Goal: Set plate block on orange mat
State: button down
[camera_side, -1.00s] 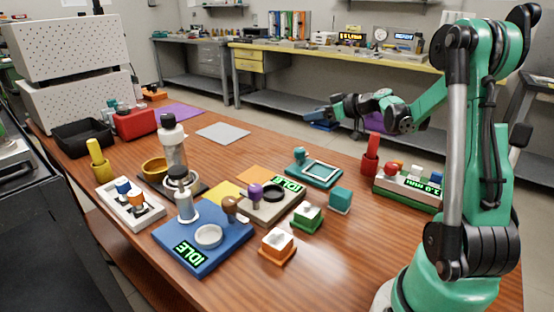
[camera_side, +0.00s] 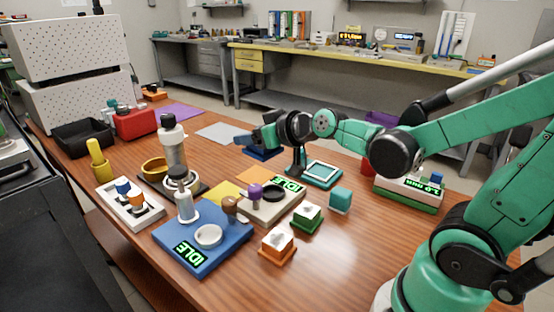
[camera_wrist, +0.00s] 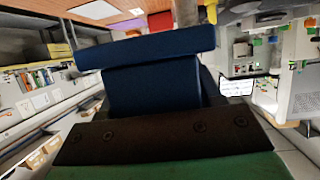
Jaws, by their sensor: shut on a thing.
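My gripper (camera_side: 258,141) is shut on a dark blue block with a wider flat plate (camera_side: 264,154), which I take as the plate block. It is held above the table, towards the back middle. In the wrist view the blue block (camera_wrist: 155,88) fills the middle, with its wide plate at the far end; the fingers are mostly hidden. The orange mat (camera_side: 257,174) lies flat on the table, nearer the side camera than the held block. Its near right part is hidden by the beige device. The block is apart from the mat.
Close to the mat are a beige device (camera_side: 272,210) with a purple knob, a yellow mat (camera_side: 223,191) and a teal tray (camera_side: 322,175). A white bottle (camera_side: 172,146) stands left. Green (camera_side: 307,217) and orange (camera_side: 278,244) blocks and a teal cube (camera_side: 341,199) stand nearer.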

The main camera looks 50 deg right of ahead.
jog(key=s+a+y, duration=0.1)
jog(key=s+a, duration=0.1)
jog(key=a, duration=0.3)
notch_tip(320, 180, up, 4)
send_over(314, 170)
jog(key=shift+w+d+n, duration=0.1)
jog(key=shift+n, duration=0.3)
jog(key=shift+f, duration=0.1)
notch_tip(314, 170, down, 20)
jog(key=shift+r, duration=0.2)
jog(key=shift+c, duration=0.8)
grip_release()
jog(key=shift+f, duration=0.1)
jog(key=shift+f, duration=0.1)
